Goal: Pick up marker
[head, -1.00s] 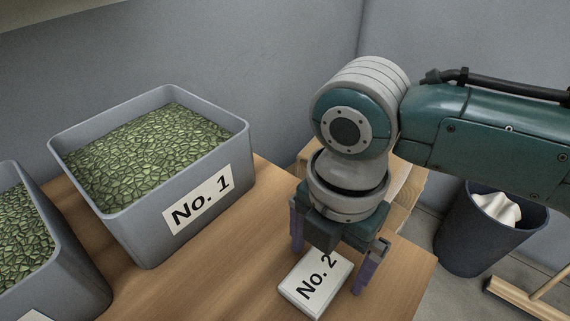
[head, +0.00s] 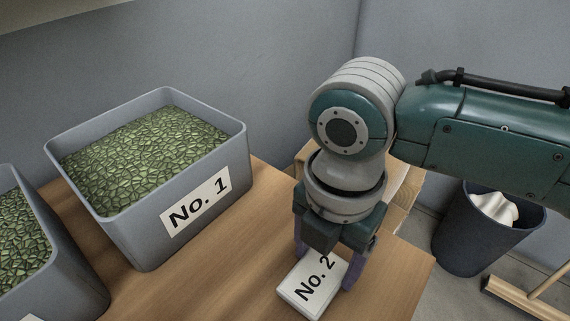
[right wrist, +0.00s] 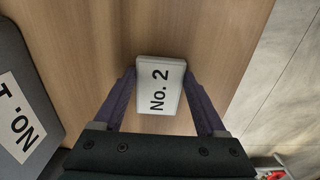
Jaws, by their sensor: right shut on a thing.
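The marker (head: 312,287) is a white block with "No. 2" printed on its top. It lies on the wooden table near its right edge. My right gripper (head: 324,272) points down with its purple fingers on either side of the marker and is shut on it. In the right wrist view the marker (right wrist: 160,96) sits between the two fingertips, its label readable. The gripper's body hides part of the marker's far end in the head view. My left gripper is not in view.
A dark waste bin (head: 470,240) with crumpled paper stands on the floor at right.

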